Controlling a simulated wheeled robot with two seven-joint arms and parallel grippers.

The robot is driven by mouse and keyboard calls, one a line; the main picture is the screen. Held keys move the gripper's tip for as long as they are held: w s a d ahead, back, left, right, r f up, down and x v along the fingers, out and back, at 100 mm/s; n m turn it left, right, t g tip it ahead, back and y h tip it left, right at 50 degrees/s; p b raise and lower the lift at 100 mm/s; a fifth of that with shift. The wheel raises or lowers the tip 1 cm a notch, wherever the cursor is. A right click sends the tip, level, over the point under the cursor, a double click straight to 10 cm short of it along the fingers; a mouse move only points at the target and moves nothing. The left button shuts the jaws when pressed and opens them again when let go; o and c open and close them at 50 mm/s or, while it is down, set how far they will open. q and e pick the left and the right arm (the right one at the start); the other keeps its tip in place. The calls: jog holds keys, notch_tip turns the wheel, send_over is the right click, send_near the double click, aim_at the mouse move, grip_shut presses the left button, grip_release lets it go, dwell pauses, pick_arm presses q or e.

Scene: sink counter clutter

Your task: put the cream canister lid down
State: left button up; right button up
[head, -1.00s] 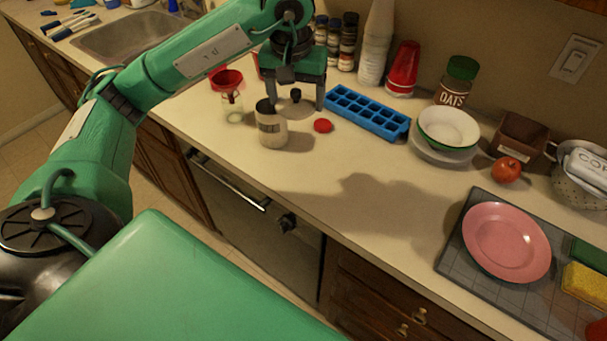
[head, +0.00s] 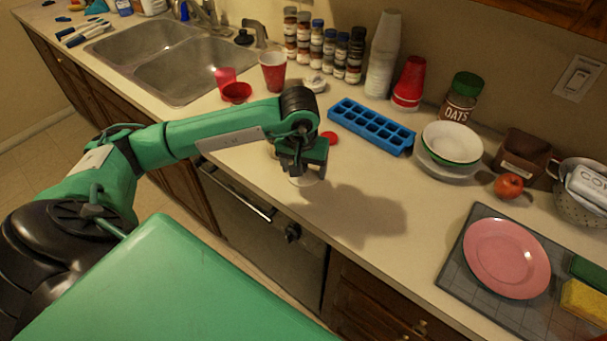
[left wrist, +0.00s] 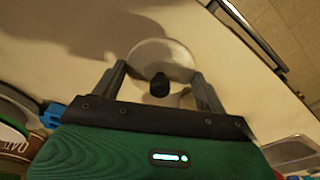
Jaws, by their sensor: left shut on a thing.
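The cream canister lid (head: 304,181), a pale round disc with a dark knob, shows just under my left gripper (head: 303,172) near the counter's front edge. In the left wrist view the lid (left wrist: 150,52) sits between the two fingers of the left gripper (left wrist: 158,70), which is shut on it. I cannot tell whether the lid touches the counter. The canister itself is mostly or wholly hidden behind my left arm and gripper. My right gripper is not in view.
A red lid (head: 331,138) and a blue ice tray (head: 371,126) lie behind the gripper. Red cups (head: 273,71), spice jars (head: 330,48) and the sink (head: 180,70) are farther back. Clear counter (head: 400,205) lies to the right, up to a pink plate (head: 507,258) on a grey mat.

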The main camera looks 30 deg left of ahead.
aim_at(304, 178)
pick_arm(q)
notch_tip(304, 178, down, 3)
jog(key=shift+f+p, duration=0.15)
jog(key=shift+p, duration=0.2)
jog(key=shift+f, duration=0.15)
jog(key=shift+f+b, duration=0.2)
jog(key=shift+b, duration=0.1)
jog(key=o, duration=1)
jog(key=shift+r, duration=0.1)
